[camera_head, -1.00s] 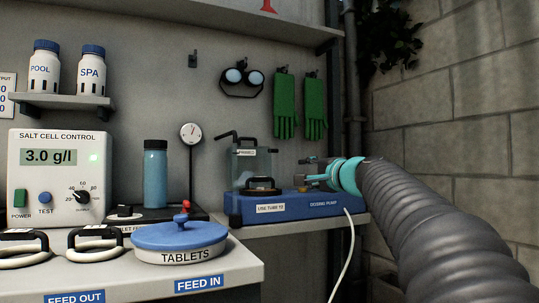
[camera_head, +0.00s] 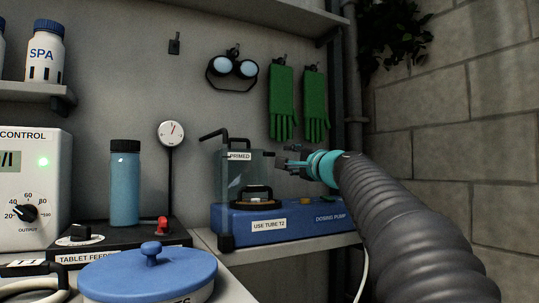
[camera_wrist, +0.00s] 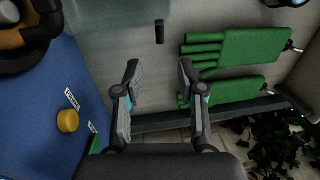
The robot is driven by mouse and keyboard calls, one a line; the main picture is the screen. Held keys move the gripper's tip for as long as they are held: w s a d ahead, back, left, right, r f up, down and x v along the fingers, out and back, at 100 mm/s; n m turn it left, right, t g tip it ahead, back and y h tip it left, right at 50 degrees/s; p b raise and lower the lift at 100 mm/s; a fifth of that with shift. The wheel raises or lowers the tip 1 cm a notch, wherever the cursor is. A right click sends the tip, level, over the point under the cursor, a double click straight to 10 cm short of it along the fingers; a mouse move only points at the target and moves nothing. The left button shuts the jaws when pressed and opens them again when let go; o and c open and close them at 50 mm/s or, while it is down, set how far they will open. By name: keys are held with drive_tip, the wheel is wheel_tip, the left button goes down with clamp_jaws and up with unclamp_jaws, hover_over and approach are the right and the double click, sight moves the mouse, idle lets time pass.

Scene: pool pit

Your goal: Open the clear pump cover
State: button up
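The clear pump cover (camera_head: 236,172) is a see-through box standing on the blue dosing pump (camera_head: 310,218) and looks closed. It bears a PRIMED label, and a small dark tab (camera_head: 268,154) sticks out at its upper right. In the wrist view the cover's edge (camera_wrist: 115,14) is at the top, with the dark tab (camera_wrist: 159,32) beyond the fingertips. My gripper (camera_head: 284,160) is just right of the cover, at about tab height. In the wrist view my gripper (camera_wrist: 158,76) has its fingers apart with nothing between them. The tab lies roughly in line with the gap.
A yellow knob (camera_head: 306,201) is on the pump top. Green gloves (camera_head: 282,105) and goggles (camera_head: 232,70) hang on the wall behind. A blue bottle (camera_head: 125,187), a gauge (camera_head: 171,135) and a blue-lidded tablets tub (camera_head: 150,272) stand left. A block wall is on the right.

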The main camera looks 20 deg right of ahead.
sight(272, 155)
drive_tip(key=p+x, duration=0.3)
drive_tip(key=x, duration=0.7)
drive_tip(key=shift+w+a+r, duration=0.1)
drive_tip(key=shift+w+r, duration=0.05)
drive_tip(key=shift+p+x, duration=0.55)
drive_tip(key=shift+x, duration=0.25)
clamp_jaws()
